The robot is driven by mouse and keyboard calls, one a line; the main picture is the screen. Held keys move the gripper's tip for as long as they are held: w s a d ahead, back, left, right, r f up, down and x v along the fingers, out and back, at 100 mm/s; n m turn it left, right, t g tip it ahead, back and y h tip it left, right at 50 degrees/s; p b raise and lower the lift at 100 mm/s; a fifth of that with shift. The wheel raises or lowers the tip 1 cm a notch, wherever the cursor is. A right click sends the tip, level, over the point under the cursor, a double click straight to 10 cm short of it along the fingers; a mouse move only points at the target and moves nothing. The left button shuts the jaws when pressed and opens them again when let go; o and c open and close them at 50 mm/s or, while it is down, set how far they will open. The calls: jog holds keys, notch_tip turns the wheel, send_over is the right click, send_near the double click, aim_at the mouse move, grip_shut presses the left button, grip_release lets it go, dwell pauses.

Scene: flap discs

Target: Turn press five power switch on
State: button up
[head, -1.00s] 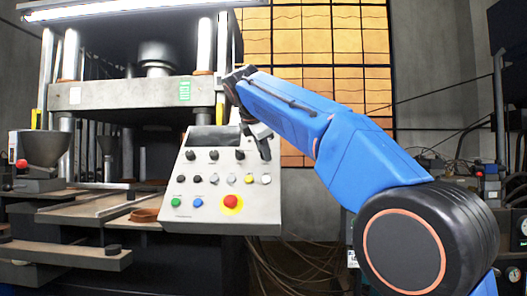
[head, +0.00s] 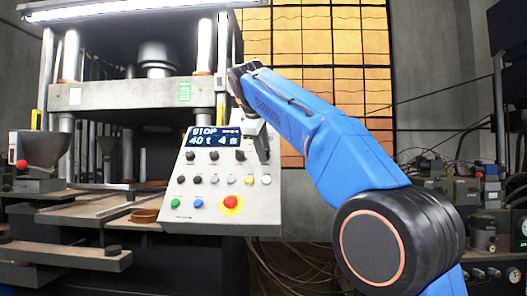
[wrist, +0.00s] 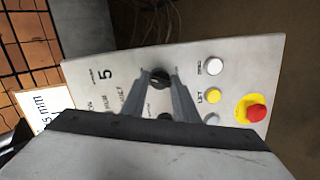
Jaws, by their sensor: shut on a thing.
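The press control panel (head: 215,217) is grey and sloped, and its display (head: 213,137) is lit, reading STOP, 40 t and 4 s. My gripper (head: 263,157) is at the panel's upper right corner and hides the switch there. In the wrist view, my gripper (wrist: 160,84) has its fingers closed on a black rotary switch (wrist: 160,73), near a printed 5 on the panel. The exact angle of the switch is too small to tell.
Below are more black knobs, coloured buttons and a red emergency stop (head: 231,202) on a yellow ring. A grey hopper (head: 41,149) stands left. Loose cables hang beneath the panel. A cluttered bench stands at the right.

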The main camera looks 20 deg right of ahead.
jog(key=shift+r+m, duration=0.15)
jog(key=shift+m, duration=0.35)
jog(key=o, duration=1)
